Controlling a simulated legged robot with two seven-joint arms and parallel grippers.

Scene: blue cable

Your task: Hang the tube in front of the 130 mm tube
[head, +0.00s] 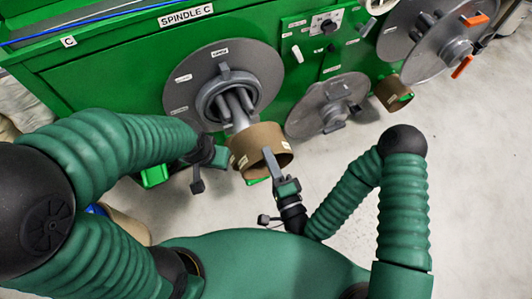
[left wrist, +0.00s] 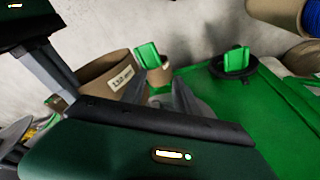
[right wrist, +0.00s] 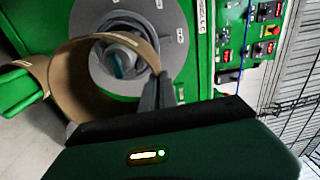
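A wide brown tube (head: 252,172) with pale labels is in front of the grey spindle disc (head: 181,94), at the end of the spindle's grey prongs (head: 237,112). Its open end faces the lower right. My right gripper (head: 271,165) is at that end, closed on the rim; in the right wrist view its fingers (right wrist: 158,90) meet the tube's (right wrist: 75,85) right edge. My left gripper (head: 209,172) is open at the tube's left, apparently holding nothing.
A second grey disc (head: 325,105) and a small brown tube (head: 394,94) are to the right on the green machine (head: 110,75). A disc with orange handles (head: 430,40) is farther right. The pale floor (head: 460,180) at the right is clear.

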